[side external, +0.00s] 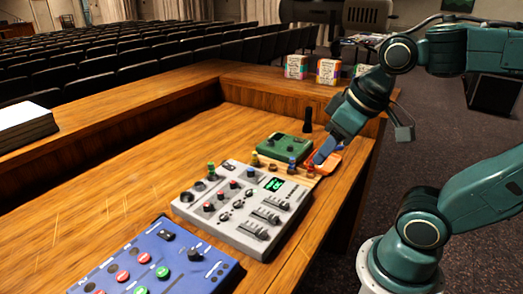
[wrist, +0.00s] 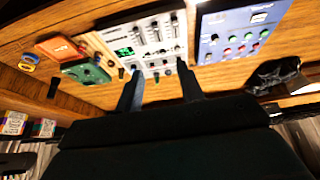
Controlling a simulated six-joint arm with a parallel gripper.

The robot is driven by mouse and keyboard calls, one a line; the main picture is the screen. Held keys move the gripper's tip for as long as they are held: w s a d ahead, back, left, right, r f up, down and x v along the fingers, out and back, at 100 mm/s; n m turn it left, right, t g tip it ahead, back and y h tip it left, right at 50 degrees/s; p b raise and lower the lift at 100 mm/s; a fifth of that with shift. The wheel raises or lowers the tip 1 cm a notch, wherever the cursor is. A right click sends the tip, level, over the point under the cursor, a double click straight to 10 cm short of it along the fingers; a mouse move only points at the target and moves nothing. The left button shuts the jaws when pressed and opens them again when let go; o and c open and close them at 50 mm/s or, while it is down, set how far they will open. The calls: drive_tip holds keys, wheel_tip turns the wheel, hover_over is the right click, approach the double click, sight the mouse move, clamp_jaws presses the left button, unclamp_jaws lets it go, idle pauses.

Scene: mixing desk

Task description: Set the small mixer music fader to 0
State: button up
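A grey mixer (side external: 232,213) with a green lit display, knobs and several faders (side external: 266,215) lies on the wooden desk. It also shows in the wrist view (wrist: 155,37), beyond my fingers. I cannot read its labels, so I cannot tell which fader is the music one or its exact setting. My gripper (side external: 321,157) is above the desk's right side, past the mixer's far end, by an orange item (side external: 331,165). In the wrist view my gripper (wrist: 160,88) has its two fingers wide apart with nothing between them.
A blue panel (side external: 190,262) with red and green buttons lies at the near left. A green box (side external: 284,147) and small coloured pieces on a wooden strip lie beyond the mixer. A dark upright post (side external: 308,121) stands behind them. Bare desk (side external: 130,165) lies left of the mixer.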

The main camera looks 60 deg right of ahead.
drive_tip(key=w+d+f+g, duration=0.3)
drive_tip(key=w+d+f, duration=0.1)
drive_tip(key=w, duration=0.3)
drive_tip(key=g, duration=0.2)
hover_over(284, 204)
wheel_tip(284, 204, down, 7)
drive_tip(key=shift+r, duration=0.1)
drive_tip(key=shift+f, duration=6.85)
drive_tip(key=shift+c, duration=0.2)
clamp_jaws()
